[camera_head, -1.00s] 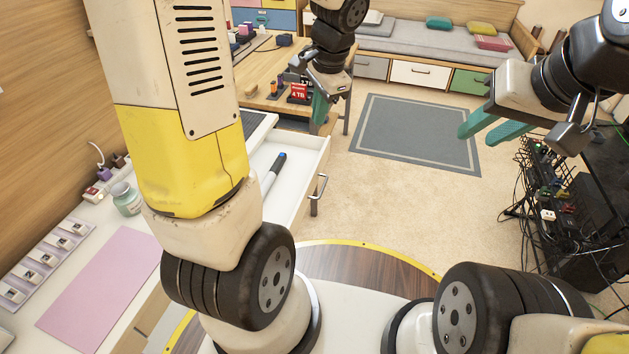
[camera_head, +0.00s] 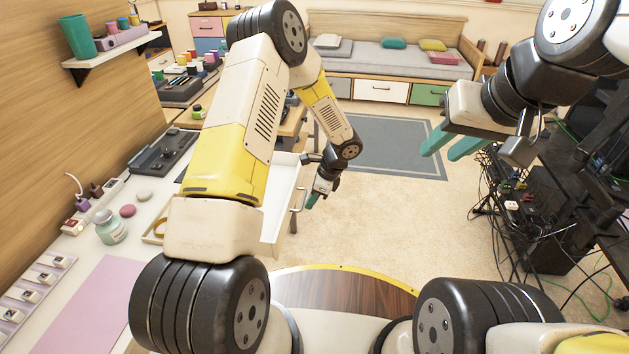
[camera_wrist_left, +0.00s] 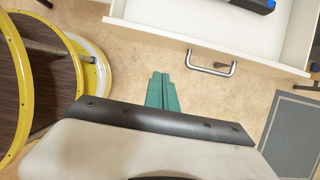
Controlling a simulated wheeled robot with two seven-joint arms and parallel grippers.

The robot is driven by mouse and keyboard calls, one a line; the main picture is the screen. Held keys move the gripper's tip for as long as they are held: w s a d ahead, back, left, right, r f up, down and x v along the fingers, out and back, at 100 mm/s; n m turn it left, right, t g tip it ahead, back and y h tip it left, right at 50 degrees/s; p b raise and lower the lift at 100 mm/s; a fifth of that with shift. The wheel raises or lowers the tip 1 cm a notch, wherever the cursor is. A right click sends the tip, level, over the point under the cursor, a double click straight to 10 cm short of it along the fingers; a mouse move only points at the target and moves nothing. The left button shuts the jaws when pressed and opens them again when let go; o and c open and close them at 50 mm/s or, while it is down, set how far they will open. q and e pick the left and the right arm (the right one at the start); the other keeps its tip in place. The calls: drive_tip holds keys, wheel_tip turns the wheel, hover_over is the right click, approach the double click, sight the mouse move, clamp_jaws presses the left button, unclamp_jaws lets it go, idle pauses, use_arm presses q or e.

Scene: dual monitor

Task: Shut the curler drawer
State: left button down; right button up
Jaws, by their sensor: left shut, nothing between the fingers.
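The white drawer (camera_head: 280,192) stands pulled out from the white desk, partly hidden behind my left arm. Its metal handle (camera_head: 298,196) is on the front panel. In the left wrist view the open drawer (camera_wrist_left: 185,38) is at the top, with its handle (camera_wrist_left: 212,66) facing me. A dark curler with a blue end (camera_wrist_left: 260,5) lies inside, cut off by the frame's top edge. My left gripper (camera_head: 313,200) is shut and empty, pointing down in front of the drawer front; its green fingers (camera_wrist_left: 162,90) show apart from the handle. My right gripper (camera_head: 445,147) is open and empty, far right.
The desk top holds a pink mat (camera_head: 90,305), a jar (camera_head: 111,228) and a dark tray (camera_head: 165,150). A black rack with cables (camera_head: 530,210) stands at the right. The carpet in front of the drawer is clear, and a grey rug (camera_head: 385,145) lies beyond.

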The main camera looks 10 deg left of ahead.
use_arm(q)
drive_tip(key=a+f, duration=0.6)
drive_tip(key=shift+w+a, duration=0.15)
drive_tip(key=shift+a, duration=0.1)
drive_tip(key=shift+f, duration=0.1)
drive_tip(key=a, duration=2.1)
drive_tip(key=shift+w+a, duration=0.3)
drive_tip(key=shift+w, duration=0.05)
